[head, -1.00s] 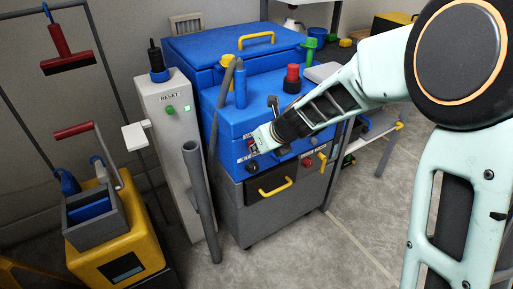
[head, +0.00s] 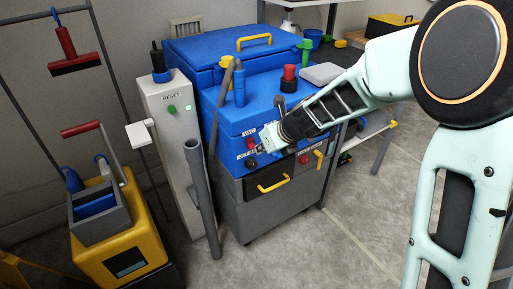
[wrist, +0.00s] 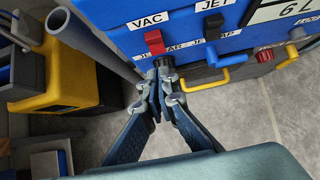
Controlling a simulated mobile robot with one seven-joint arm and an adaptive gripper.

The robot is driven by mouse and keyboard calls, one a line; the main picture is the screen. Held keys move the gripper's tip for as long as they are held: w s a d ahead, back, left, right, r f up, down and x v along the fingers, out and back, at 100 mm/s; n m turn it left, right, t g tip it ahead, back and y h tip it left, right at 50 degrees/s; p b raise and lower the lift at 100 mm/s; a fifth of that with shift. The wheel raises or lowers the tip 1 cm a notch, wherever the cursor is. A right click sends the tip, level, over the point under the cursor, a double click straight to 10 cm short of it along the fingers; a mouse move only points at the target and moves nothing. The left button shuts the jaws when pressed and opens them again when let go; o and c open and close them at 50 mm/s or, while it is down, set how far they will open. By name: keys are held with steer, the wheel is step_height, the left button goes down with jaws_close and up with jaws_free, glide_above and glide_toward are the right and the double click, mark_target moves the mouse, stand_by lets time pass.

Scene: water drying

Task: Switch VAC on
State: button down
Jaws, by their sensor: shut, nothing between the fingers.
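The blue machine (head: 228,116) has a red switch (wrist: 155,42) under its VAC label (wrist: 147,20); the switch (head: 250,142) also shows in the head view. I cannot tell its on or off position. My gripper (head: 258,150) is shut and empty in front of the panel. In the wrist view, the closed fingertips (wrist: 162,75) are just below the red switch, close to a dark knob (wrist: 165,61). I cannot tell whether they touch the knob. A gap shows between the fingertips and the switch.
Yellow handles (wrist: 207,77) stick out below the panel. A grey tube (head: 203,190) stands left of the machine, beside a RESET post (head: 172,125). The floor (head: 370,210) to the right is clear.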

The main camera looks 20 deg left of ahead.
steer(key=p+v, duration=0.3)
steer(key=v, duration=0.7)
steer(key=shift+w+a+r+p, duration=0.15)
steer(key=shift+a+r+p, duration=0.05)
steer(key=shift+p, duration=0.2)
